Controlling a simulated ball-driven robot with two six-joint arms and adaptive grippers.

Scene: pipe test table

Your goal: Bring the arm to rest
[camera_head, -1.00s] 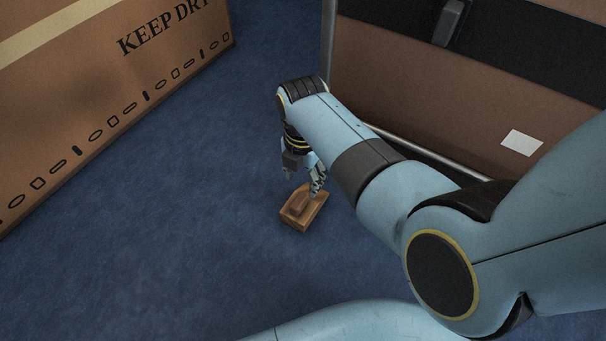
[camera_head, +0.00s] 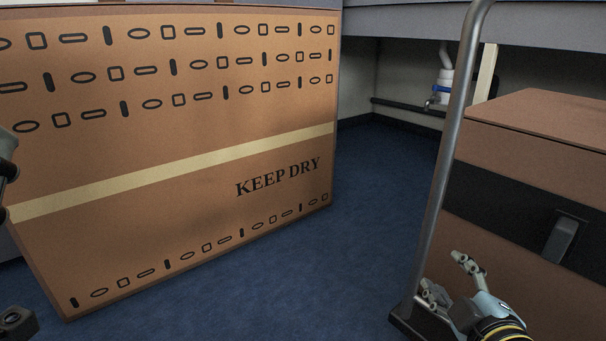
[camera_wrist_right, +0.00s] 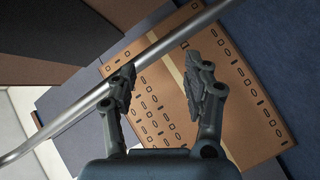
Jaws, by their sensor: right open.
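My right gripper (camera_head: 446,274) is at the lower right of the head view, in front of a brown case and beside a metal pole. Its fingers are apart and nothing is between them. The right wrist view shows the same gripper (camera_wrist_right: 158,68) open and empty, with the pole passing beyond its fingers. I cannot tell whether the gripper touches the pole. Most of the right arm is outside the head view. My left gripper cannot be made out; only dark parts show at the left edge.
A large cardboard box (camera_head: 150,130) marked KEEP DRY fills the left. The brown case (camera_head: 540,140) with a black band stands at right behind the metal pole (camera_head: 447,150). A grey bench (camera_head: 400,20) runs along the back. Blue floor (camera_head: 320,290) between box and pole is clear.

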